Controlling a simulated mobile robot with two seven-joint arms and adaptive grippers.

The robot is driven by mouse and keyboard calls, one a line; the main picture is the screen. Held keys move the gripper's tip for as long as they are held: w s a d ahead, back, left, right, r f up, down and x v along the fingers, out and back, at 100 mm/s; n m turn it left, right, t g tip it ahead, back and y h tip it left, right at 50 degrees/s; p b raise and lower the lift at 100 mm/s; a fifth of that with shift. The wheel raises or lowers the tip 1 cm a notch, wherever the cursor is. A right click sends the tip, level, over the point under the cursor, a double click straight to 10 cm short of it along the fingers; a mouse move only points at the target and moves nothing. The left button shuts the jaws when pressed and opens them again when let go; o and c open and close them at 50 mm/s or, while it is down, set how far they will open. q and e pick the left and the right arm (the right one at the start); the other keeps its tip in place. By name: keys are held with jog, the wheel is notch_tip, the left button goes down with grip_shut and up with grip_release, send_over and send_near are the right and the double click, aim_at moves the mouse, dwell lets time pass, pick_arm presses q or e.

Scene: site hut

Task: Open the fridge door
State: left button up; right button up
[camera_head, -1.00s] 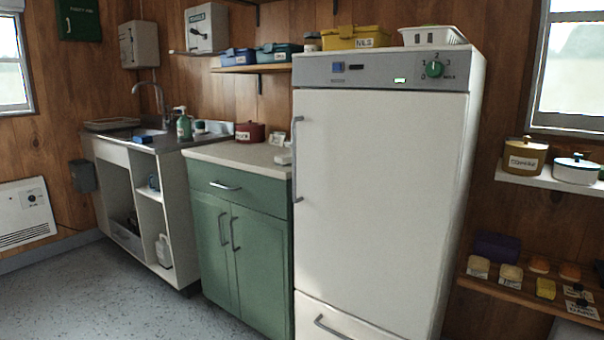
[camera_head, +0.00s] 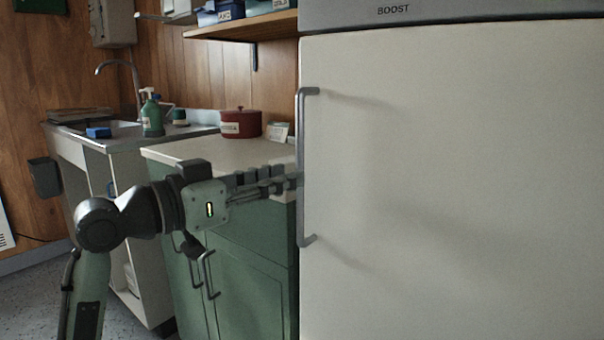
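The white fridge door (camera_head: 450,190) fills the right half of the head view and looks shut. Its long grey vertical handle (camera_head: 302,215) is on the door's left edge. My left gripper (camera_head: 292,181) reaches in from the left, with its fingertips at the middle of the handle. The fingers overlap the handle in the picture; I cannot tell whether they touch or enclose it, or how far apart they are. My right gripper is not in view.
A green cabinet (camera_head: 258,290) with a pale worktop (camera_head: 180,152) stands left of the fridge, behind my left arm. A red pot (camera_head: 240,124) is on it. A sink unit with a green soap bottle (camera_head: 152,117) stands farther left. A wooden shelf (camera_head: 245,26) is above.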

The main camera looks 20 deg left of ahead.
pick_arm(q)
jog(key=x, duration=0.4)
jog(key=shift+w+f, duration=0.1)
jog(key=shift+w, duration=0.25)
jog(key=shift+c, duration=0.5)
grip_shut()
